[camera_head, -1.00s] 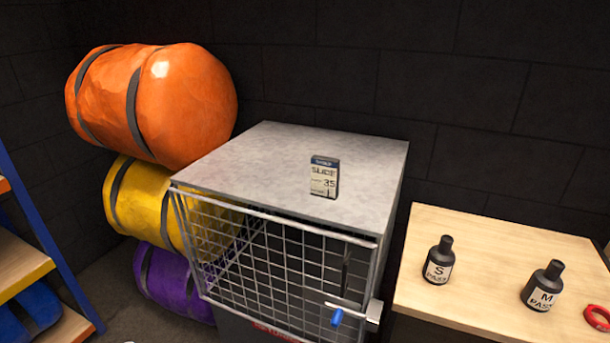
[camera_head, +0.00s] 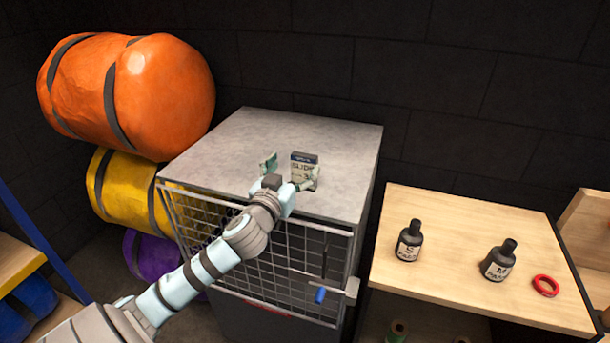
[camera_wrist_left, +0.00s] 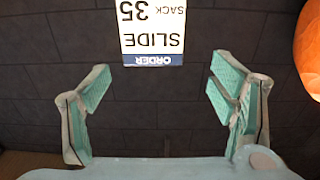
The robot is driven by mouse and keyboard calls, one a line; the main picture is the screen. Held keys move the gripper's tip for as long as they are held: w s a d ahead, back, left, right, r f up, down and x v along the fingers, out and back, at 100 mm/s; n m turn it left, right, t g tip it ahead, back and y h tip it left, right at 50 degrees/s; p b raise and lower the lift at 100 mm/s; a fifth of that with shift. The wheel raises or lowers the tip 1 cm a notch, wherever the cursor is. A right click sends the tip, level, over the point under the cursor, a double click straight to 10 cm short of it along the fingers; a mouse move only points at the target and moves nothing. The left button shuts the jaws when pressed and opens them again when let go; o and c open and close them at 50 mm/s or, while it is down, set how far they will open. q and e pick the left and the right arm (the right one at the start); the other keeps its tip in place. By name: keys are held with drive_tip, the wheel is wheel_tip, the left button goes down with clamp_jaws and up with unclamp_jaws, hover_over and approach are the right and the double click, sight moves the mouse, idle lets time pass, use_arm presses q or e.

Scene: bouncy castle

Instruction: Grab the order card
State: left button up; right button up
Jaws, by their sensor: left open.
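The order card (camera_head: 304,165) is a small white card with a dark blue top band, standing upright on the grey top of a wire-fronted cage (camera_head: 340,140). My left gripper (camera_head: 287,172) reaches over the cage's front edge and is open, with its fingers just in front of the card. One finger partly hides the card's lower part in the head view. In the left wrist view the card (camera_wrist_left: 152,32) appears upside down, reading "ORDER SLIDE SACK 35", centred between and beyond the open green-padded fingers (camera_wrist_left: 162,90). The right gripper is not in view.
A wooden table (camera_head: 440,240) at the right carries two black bottles (camera_head: 409,241) (camera_head: 498,260) and a red ring (camera_head: 545,286). Orange (camera_head: 165,95), yellow (camera_head: 125,190) and purple (camera_head: 150,255) rolls are stacked left of the cage. The cage top is otherwise clear.

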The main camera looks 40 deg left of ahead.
sight(303, 157)
use_arm(q)
drive_tip(key=x, duration=0.3)
drive_tip(key=p+x, duration=0.1)
drive_tip(key=x, duration=0.1)
drive_tip(key=shift+w+d+r, duration=0.2)
drive_tip(key=shift+d+r, duration=0.05)
drive_tip(key=shift+d, duration=0.1)
drive_tip(key=shift+w+a+f, duration=0.1)
drive_tip(key=shift+w+f, duration=0.05)
drive_tip(key=shift+w, duration=0.15)
drive_tip(key=shift+s, duration=0.1)
drive_tip(key=c, duration=1.7)
